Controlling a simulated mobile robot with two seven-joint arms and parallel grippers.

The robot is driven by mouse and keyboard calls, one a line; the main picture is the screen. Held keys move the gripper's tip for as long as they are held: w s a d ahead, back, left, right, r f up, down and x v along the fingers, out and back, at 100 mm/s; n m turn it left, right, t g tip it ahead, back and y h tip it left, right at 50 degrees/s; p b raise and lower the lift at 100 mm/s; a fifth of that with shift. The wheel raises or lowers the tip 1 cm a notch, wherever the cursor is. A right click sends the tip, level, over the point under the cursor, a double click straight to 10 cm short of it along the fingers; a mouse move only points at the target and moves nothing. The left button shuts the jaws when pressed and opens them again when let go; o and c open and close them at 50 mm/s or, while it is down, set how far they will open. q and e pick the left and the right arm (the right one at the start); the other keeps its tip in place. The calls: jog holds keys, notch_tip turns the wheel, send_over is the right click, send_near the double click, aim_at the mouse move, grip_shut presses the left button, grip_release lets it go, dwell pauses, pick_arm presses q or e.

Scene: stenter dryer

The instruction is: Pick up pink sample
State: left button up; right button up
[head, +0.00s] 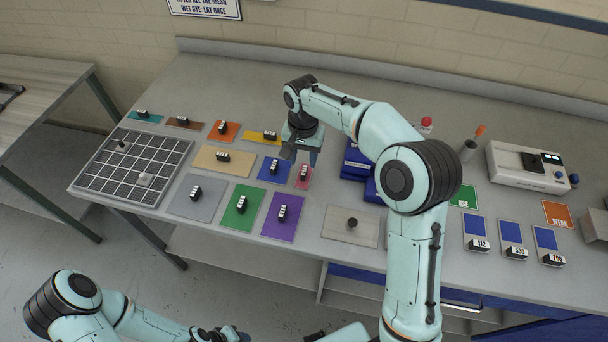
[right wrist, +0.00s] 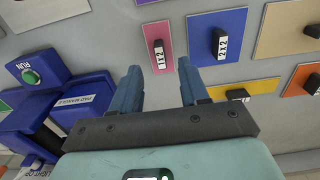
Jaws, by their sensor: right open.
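The pink sample (head: 301,184) is a small flat pink card on the grey table, with a black and white tag block on it. It lies beside the blue sample (head: 268,177), and my right gripper partly covers it in the head view.
Other tagged samples surround it, including green (head: 239,213), purple (head: 282,218) and yellow (head: 256,135). Dark blue boxes (head: 355,160) stand close to the right, one with a green RUN button (right wrist: 31,76). A gridded board (head: 110,175) is at left, a white device (head: 525,168) at right.

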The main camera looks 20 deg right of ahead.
aim_at(304, 170)
jog(key=f, duration=0.5)
jog(key=shift+w+d+f, duration=0.25)
jog(key=shift+w+f, duration=0.05)
jog(key=shift+c, duration=0.3)
grip_shut()
